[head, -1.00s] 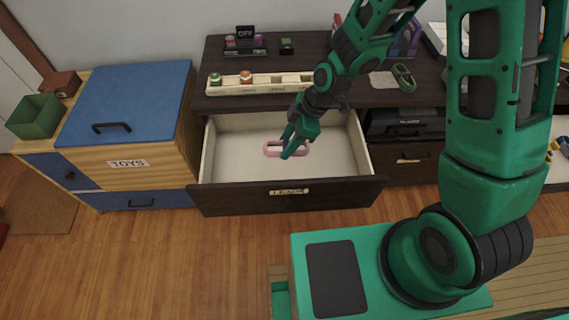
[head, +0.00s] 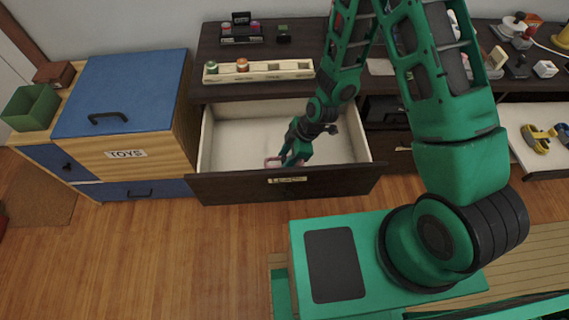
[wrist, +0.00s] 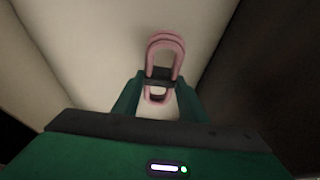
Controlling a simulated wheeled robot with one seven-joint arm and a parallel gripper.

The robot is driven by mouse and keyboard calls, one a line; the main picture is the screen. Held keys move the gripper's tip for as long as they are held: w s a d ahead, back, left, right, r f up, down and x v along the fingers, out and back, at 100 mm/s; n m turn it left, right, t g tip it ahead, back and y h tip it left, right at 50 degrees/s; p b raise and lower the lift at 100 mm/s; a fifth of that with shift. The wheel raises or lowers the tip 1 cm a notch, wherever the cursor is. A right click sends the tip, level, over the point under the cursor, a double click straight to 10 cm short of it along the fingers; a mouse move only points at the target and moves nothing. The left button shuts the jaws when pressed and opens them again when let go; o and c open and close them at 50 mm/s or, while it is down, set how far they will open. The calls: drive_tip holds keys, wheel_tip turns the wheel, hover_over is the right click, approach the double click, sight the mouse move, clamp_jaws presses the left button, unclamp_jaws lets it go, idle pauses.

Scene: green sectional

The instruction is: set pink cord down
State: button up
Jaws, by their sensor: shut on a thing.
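The pink cord (wrist: 165,43) is a looped bundle with a dark band at its middle. My gripper (wrist: 158,84) is shut on it at the band, with loops showing beyond and between the fingers. In the head view the cord (head: 272,162) shows partly beside my green gripper (head: 292,158), inside the open drawer (head: 228,138). The gripper is low in the drawer, near its front panel. I cannot tell whether the cord touches the drawer floor.
The drawer's dark front (head: 230,189) stands out from the dark cabinet. A long wooden tray (head: 292,69) with round items lies on the cabinet top. The blue-lidded toy chest (head: 125,95) stands at left. The rest of the drawer floor looks empty.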

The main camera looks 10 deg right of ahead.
drive_tip(key=shift+f, duration=2.05)
drive_tip(key=shift+f, duration=0.1)
drive_tip(key=o, duration=1.2)
drive_tip(key=shift+c, duration=0.2)
drive_tip(key=v, duration=1.2)
